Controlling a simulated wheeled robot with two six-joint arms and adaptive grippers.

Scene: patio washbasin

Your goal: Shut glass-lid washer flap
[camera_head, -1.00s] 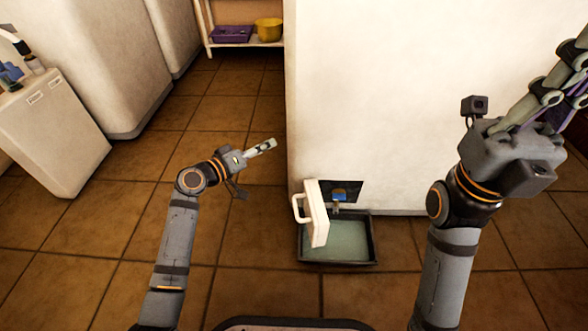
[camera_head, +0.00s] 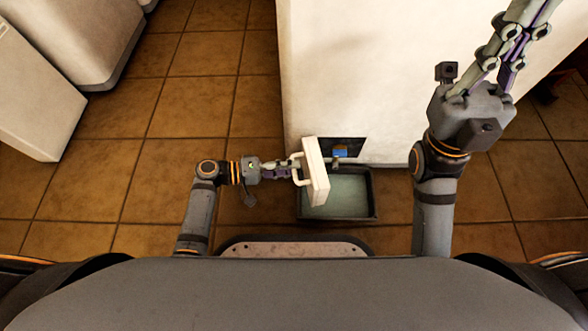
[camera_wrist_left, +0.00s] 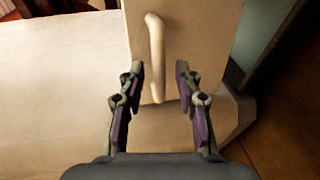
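The washer flap (camera_head: 317,176) is a white panel standing open from the low front of the white cabinet, above a water-filled tray. Its pale bar handle (camera_head: 297,168) faces left. My left gripper (camera_head: 289,169) is at the handle. In the left wrist view the flap (camera_wrist_left: 205,45) fills the upper middle. The handle (camera_wrist_left: 156,55) appears between the spread fingers of my left gripper (camera_wrist_left: 158,70), with gaps on both sides. My right gripper (camera_head: 528,25) is raised at the upper right, away from the flap; its tips are near or past the picture's top edge.
A dark-rimmed tray (camera_head: 373,205) sits on the floor under the dark opening (camera_head: 345,147) with a blue part (camera_head: 340,152). The large white cabinet (camera_head: 370,70) stands behind. Tiled floor (camera_head: 110,150) is clear to the left; white units stand at the far left.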

